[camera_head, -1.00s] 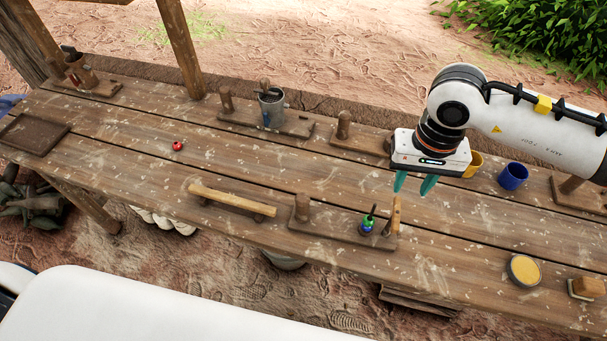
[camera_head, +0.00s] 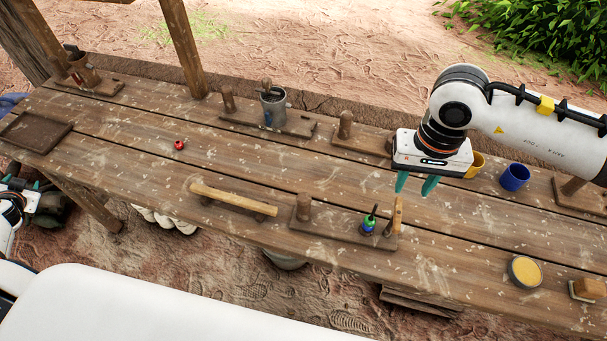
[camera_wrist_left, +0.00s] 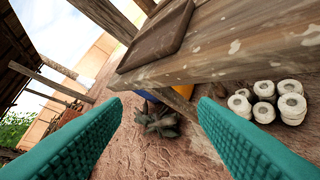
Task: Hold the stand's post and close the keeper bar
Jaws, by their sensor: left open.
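The near stand (camera_head: 336,231) is a low wooden board at the bench's front edge. A short thick peg (camera_head: 303,207) rises at its left end. A thin light wooden bar (camera_head: 397,212) stands upright at its right end, perhaps the keeper bar. A small green and blue object (camera_head: 369,221) sits beside that bar. My right gripper (camera_head: 415,187) is open and empty above and behind the bar, fingers down. My left gripper (camera_wrist_left: 160,104) is open and empty, low beyond the bench's left end, far from the stand. The bench edge and ground show between and beyond its fingers.
The bench also holds a wooden rail (camera_head: 232,201), a red item (camera_head: 179,145), a grey can (camera_head: 272,108), a blue cup (camera_head: 514,177), a yellow cup (camera_head: 475,166) and a yellow-filled tin (camera_head: 525,271). A dark tray (camera_head: 34,132) lies at the left end. White rolls (camera_wrist_left: 291,106) sit below.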

